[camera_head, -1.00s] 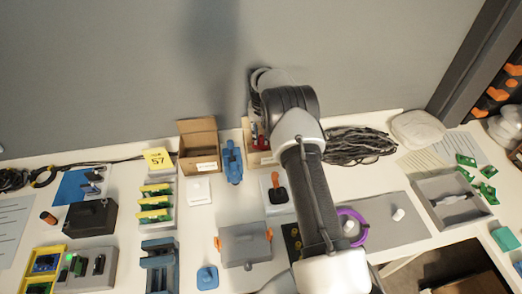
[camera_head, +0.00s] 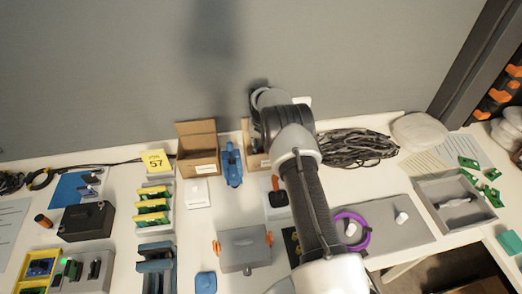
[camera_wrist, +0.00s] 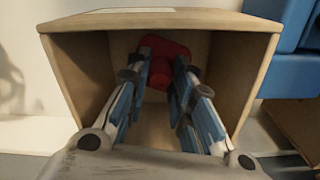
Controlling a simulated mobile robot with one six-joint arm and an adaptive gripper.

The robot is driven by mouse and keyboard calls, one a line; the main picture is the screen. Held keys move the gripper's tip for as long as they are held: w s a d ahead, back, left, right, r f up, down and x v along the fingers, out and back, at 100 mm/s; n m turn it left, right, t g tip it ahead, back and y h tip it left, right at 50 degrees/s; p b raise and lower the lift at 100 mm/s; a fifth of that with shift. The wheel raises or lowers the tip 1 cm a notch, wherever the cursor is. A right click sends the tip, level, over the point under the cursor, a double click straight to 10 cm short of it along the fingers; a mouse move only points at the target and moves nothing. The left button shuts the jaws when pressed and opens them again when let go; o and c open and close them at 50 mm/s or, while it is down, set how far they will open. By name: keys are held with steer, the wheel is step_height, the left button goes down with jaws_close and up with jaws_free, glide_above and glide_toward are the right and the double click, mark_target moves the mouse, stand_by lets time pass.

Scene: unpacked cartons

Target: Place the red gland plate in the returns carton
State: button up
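The red gland plate (camera_wrist: 163,48) shows inside a cardboard carton (camera_wrist: 73,72) in the wrist view. A rounded red knob on it faces the camera. My gripper (camera_wrist: 161,72) reaches into this carton with a fingertip on each side of the red part. Whether the fingertips press on it is unclear. In the head view the same carton (camera_head: 256,161) stands at the back of the bench, mostly covered by my arm. A second open carton (camera_head: 199,170) stands to its left. I cannot read which carton is for returns.
A blue clamp-like tool (camera_head: 232,163) stands between the two cartons and shows at the right in the wrist view (camera_wrist: 290,70). A coil of black cable (camera_head: 355,147) lies right of my arm. A grey lidded box (camera_head: 244,248) and a purple ring (camera_head: 366,232) lie nearer.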

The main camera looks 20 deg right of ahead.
steer(key=o, duration=0.4)
steer(key=shift+r, duration=0.1)
step_height(320, 180, up, 12)
steer(key=p, duration=0.4)
step_height(320, 180, up, 13)
steer(key=n+t, duration=0.1)
glide_above(261, 151)
steer(key=s+a, duration=0.3)
steer(key=s+a+r+n+t, duration=0.1)
steer(key=s+a+r, duration=0.4)
steer(key=s+r, duration=0.7)
steer(key=s+a+r+n+t, duration=0.1)
steer(key=s+a+r, duration=0.15)
steer(key=s, duration=0.45)
steer(key=s+a+r+n, duration=0.1)
steer(key=s+r, duration=0.2)
steer(key=s, duration=0.4)
steer(key=s+a+f+n+t, duration=0.1)
steer(key=s+f, duration=0.3)
steer(key=s, duration=0.9)
steer(key=shift+s+a+t, duration=0.2)
steer(key=shift+a+t, duration=0.1)
steer(key=shift+a, duration=0.1)
